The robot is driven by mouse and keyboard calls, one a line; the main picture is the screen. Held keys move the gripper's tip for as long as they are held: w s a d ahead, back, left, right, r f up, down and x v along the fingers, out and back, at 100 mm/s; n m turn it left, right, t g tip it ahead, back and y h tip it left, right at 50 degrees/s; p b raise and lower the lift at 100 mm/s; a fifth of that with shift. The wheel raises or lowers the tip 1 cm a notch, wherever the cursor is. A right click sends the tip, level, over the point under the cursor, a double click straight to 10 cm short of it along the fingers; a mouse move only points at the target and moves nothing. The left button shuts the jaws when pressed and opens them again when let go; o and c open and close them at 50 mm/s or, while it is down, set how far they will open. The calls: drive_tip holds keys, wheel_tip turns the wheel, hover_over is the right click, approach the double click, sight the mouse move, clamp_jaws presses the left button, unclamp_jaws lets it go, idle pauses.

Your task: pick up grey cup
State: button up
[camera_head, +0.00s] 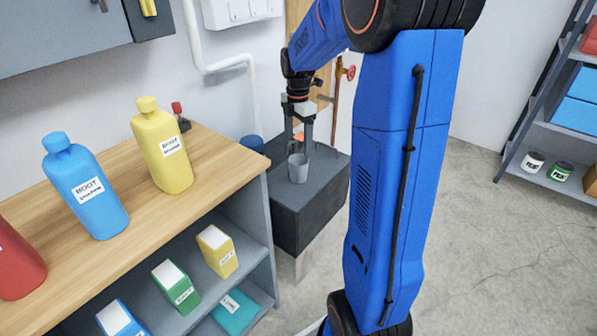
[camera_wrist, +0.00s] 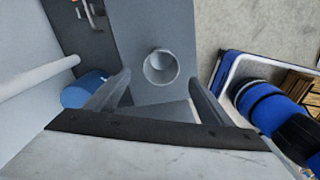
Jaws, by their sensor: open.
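The grey cup (camera_head: 298,169) stands upright on top of a dark grey cabinet (camera_head: 311,206), near its front edge. In the wrist view I look down into the round opening of the cup (camera_wrist: 161,67). My gripper (camera_head: 298,148) is just above and behind the cup in the head view. Its two fingers (camera_wrist: 158,85) are spread apart in the wrist view, and the cup appears ahead of them, between their lines. Nothing is between the fingertips. Whether the fingers overlap the cup in height I cannot tell.
A blue container (camera_head: 252,143) stands left of the cup by the wall, and also shows in the wrist view (camera_wrist: 86,91). A wooden workbench (camera_head: 215,165) with several bottles is at left. A white pipe (camera_head: 200,45) runs along the wall. Shelves (camera_head: 548,125) stand far right.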

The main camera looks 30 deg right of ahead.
sight(299, 160)
drive_tip(key=shift+s+f, duration=0.15)
drive_tip(key=shift+f, duration=4.15)
drive_tip(key=shift+c, duration=0.3)
drive_tip(key=c, duration=1.1)
